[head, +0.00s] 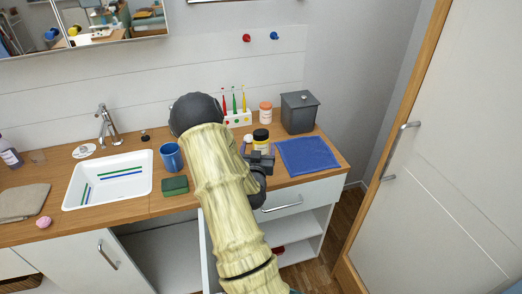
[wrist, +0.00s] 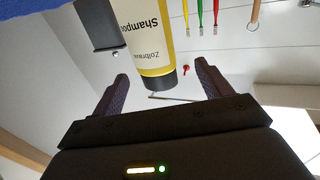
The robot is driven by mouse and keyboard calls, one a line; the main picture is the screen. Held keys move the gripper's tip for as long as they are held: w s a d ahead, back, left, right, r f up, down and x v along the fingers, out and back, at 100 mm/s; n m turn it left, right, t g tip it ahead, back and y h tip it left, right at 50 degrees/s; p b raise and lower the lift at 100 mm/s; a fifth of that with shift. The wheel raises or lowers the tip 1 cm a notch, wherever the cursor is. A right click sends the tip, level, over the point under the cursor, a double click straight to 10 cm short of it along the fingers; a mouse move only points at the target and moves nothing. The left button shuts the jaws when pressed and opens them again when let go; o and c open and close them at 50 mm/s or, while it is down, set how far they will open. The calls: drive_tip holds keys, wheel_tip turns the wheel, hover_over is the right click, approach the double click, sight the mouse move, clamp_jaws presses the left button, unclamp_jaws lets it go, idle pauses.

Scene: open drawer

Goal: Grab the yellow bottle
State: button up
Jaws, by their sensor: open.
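The yellow shampoo bottle (head: 262,145) with a black cap stands on the wooden counter in the head view, its lower part hidden by my gripper (head: 261,160). In the wrist view the bottle (wrist: 145,30) appears upside down, cap toward my gripper (wrist: 161,70), with its lettering readable in part. My gripper is open and empty. Its two dark fingers spread to either side of the bottle's cap end in the picture. The bottle is not held, and I cannot tell whether a finger touches it.
A blue cloth (head: 308,154) lies right of the bottle, with a grey canister (head: 299,112) behind. An orange-white jar (head: 266,112) and a toothbrush holder (head: 238,119) stand at the back. A blue mug (head: 171,156) and green sponge (head: 175,186) are left of my arm. An open drawer front is below.

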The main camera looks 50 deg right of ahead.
sight(261, 143)
drive_tip(key=p+x, duration=0.1)
drive_tip(key=x, duration=0.4)
drive_tip(key=shift+s+d+p, duration=0.25)
drive_tip(key=shift+p, duration=0.1)
drive_tip(key=shift+c, duration=0.4)
drive_tip(key=c, duration=1.1)
